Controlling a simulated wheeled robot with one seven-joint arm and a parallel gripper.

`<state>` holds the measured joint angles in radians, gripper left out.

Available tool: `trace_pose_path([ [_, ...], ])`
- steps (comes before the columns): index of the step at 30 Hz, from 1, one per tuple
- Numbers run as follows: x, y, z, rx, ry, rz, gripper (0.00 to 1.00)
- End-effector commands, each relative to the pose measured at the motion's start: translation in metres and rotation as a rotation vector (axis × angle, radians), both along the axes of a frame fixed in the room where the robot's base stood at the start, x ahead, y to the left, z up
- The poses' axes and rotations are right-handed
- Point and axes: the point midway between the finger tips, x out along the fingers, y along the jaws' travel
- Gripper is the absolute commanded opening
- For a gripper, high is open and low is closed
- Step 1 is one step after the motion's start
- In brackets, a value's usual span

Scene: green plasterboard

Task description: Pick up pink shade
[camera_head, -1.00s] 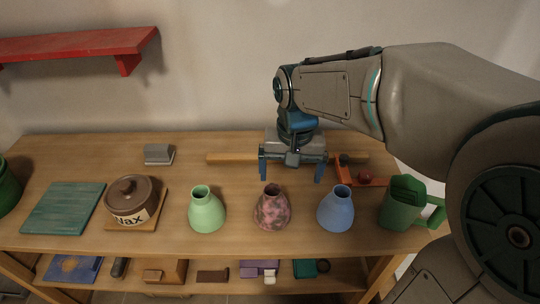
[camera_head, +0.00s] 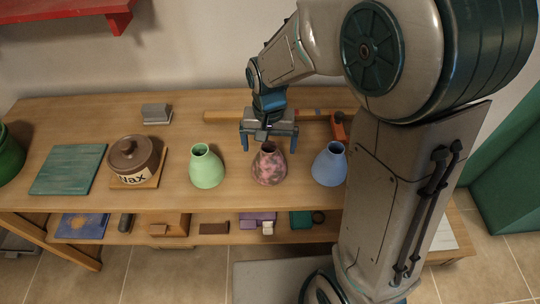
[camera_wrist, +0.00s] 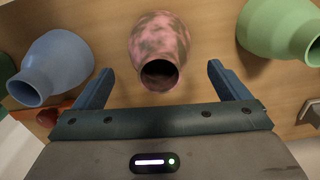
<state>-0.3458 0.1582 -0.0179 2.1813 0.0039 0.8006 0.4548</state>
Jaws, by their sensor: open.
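The pink shade (camera_head: 269,167) is a mottled pink and dark vase-like piece with an open neck. It stands upright on the wooden table between a green shade (camera_head: 206,168) and a blue shade (camera_head: 329,165). My gripper (camera_head: 268,148) is open, just behind and above the pink shade in the head view. In the wrist view the pink shade (camera_wrist: 160,45) lies ahead of my gripper (camera_wrist: 160,82), with its dark neck opening toward the space between the two spread fingers. Nothing is between the fingers.
The wooden table (camera_head: 100,205) also holds a wax pot (camera_head: 133,160), a teal board (camera_head: 68,169), a grey block (camera_head: 156,113) and a long wooden bar (camera_head: 225,117). The green and blue shades stand close on either side. A lower shelf holds several small items.

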Motion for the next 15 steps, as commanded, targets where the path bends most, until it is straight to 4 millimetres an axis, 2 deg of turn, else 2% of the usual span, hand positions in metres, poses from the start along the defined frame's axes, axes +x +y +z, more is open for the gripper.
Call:
trace_pose_path([
  [6,-0.001,0.001,-0.031,-0.002,0.005,0.0,0.95],
  [15,0.0,0.001,-0.037,-0.001,0.001,0.001,0.95],
])
